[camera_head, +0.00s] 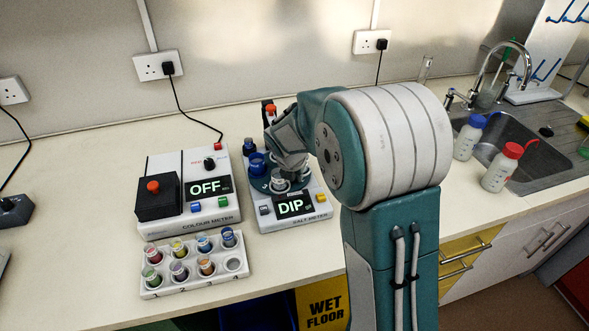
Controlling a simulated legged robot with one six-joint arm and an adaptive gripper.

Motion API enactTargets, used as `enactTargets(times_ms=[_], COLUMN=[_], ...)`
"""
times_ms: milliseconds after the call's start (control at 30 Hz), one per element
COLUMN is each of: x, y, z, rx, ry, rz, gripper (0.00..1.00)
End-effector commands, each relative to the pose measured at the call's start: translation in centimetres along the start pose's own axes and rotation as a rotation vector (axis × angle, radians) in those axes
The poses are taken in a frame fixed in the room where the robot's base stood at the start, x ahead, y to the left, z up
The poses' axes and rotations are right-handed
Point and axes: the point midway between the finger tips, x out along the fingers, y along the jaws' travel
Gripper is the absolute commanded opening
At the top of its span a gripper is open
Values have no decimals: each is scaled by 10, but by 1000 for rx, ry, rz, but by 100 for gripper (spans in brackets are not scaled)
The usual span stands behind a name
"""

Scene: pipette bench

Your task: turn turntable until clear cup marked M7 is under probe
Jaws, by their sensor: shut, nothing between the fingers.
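The salt meter (305,219) stands at mid-bench with its display reading DIP. Its teal turntable (260,183) shows at its left rear and carries several small cups. A dark blue cup (257,163) sits on the turntable's left side. A clear cup (279,185) sits at its front, just below my gripper. I cannot read a mark on any cup. My gripper (290,164) is shut and empty, over the turntable's right part, and hides much of it. I cannot tell if it touches a cup or the turntable. The probe cannot be made out clearly behind my arm.
The colour meter (190,222), reading OFF, stands close left of the salt meter. A white rack (160,289) of several coloured vials is in front of it. Wash bottles with blue (468,138) and red (502,168) caps stand right by the sink (535,145).

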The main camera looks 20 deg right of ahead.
Motion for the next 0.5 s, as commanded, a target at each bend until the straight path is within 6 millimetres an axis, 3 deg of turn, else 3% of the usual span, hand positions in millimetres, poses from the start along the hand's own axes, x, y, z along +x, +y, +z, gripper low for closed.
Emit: enactTargets(times_ms=[500], x=[8], y=[-3], z=[8], rx=[3], ry=[-1], rz=[0], gripper=[0])
